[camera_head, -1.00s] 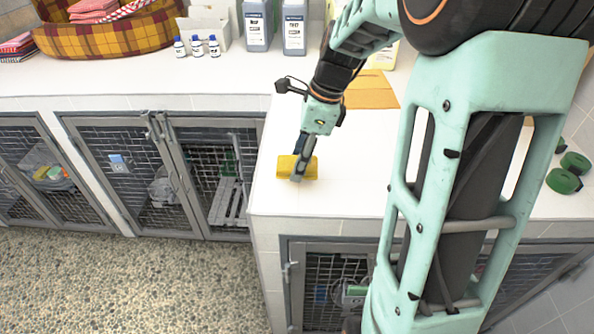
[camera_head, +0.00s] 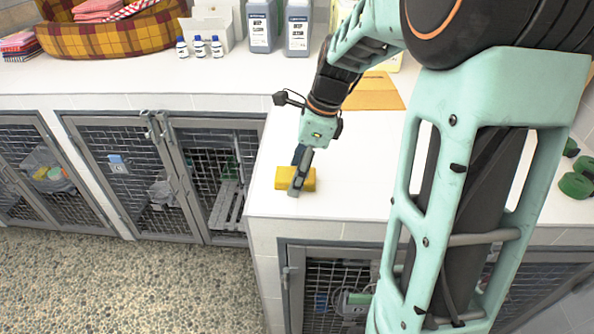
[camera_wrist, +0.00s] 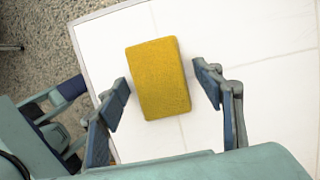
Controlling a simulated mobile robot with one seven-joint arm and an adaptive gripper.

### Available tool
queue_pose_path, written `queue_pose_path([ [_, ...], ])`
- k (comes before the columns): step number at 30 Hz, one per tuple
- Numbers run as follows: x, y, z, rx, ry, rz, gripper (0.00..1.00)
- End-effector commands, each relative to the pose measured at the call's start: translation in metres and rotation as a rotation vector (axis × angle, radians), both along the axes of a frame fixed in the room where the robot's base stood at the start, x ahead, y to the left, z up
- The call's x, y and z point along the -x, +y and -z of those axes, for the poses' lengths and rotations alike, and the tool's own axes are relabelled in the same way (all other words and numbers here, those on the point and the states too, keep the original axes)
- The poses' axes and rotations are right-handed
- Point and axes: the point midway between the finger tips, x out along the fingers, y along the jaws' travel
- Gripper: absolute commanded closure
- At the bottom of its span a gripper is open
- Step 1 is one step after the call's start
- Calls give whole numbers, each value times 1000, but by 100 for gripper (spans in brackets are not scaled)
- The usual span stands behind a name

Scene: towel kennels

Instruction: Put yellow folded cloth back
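The yellow folded cloth (camera_head: 309,180) lies on the white counter (camera_head: 350,195) near its front left corner. In the wrist view the cloth (camera_wrist: 158,78) is a flat yellow block on the white tiles, between and a little beyond my fingertips. My gripper (camera_head: 298,180) is over the cloth and hides part of it in the head view. In the wrist view my gripper (camera_wrist: 165,90) is open, with a finger on each side of the cloth and a visible gap to each.
A plaid basket (camera_head: 110,38) with folded red cloths stands at the back left. Small white bottles (camera_head: 200,47) and grey bottles (camera_head: 298,28) stand along the back. An orange folder-like sheet (camera_head: 375,90) lies behind my gripper. Green rolls (camera_head: 575,186) lie at right. Mesh kennel doors (camera_head: 120,170) are below.

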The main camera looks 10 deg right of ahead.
Motion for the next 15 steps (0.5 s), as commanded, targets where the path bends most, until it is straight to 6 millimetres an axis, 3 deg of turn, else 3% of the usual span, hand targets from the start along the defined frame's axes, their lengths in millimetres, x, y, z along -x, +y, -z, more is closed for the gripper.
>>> queue_pose_path([
  [8,0,0,-3,0,0,0,38],
  [15,1,-8,-36,2,-6,1,38],
])
